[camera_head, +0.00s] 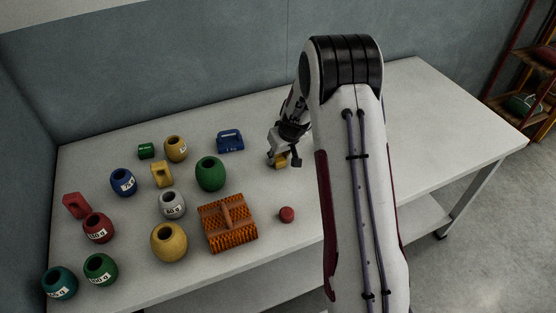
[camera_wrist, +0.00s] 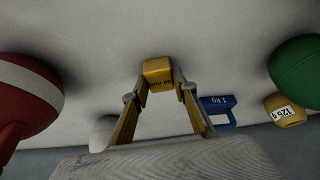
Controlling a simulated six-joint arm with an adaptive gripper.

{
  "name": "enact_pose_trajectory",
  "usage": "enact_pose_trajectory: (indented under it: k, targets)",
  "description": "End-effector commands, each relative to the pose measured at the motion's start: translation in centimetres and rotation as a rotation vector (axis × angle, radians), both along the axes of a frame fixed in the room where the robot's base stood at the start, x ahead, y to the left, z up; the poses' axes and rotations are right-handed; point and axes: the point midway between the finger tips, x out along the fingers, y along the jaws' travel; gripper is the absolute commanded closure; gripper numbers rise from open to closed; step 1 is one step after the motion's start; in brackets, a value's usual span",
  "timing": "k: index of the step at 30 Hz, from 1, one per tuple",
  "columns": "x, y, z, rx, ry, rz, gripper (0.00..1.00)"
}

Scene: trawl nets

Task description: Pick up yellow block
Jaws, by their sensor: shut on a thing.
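A small yellow block (camera_head: 281,162) is at my gripper (camera_head: 284,158), over the right-middle part of the white table. In the wrist view the same yellow block (camera_wrist: 158,70), with dark lettering on one face, sits between the two fingertips (camera_wrist: 157,84). My gripper is shut on it. I cannot tell whether the block touches the table or is slightly above it. Another yellow block (camera_head: 161,174), with an opening through it, stands at the left among the floats.
An orange brush-like block (camera_head: 229,227), a red disc (camera_head: 287,214), a green float (camera_head: 210,173) and a blue block (camera_head: 230,141) lie left of or nearer than my gripper. Several coloured floats crowd the table's left side. The table (camera_head: 440,110) is bare at the right.

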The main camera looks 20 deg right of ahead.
Motion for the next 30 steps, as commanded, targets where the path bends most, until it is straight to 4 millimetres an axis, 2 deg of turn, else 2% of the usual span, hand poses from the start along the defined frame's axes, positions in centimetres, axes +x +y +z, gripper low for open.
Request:
enact_pose_trajectory:
  k: [8,14,30]
  targets:
    - [0.0,0.0,0.3,0.0,-0.001,0.0,0.94]
    - [0.1,0.0,1.7,-0.001,-0.004,0.001,0.94]
    - [0.1,0.0,8.8,0.001,-0.003,0.001,0.94]
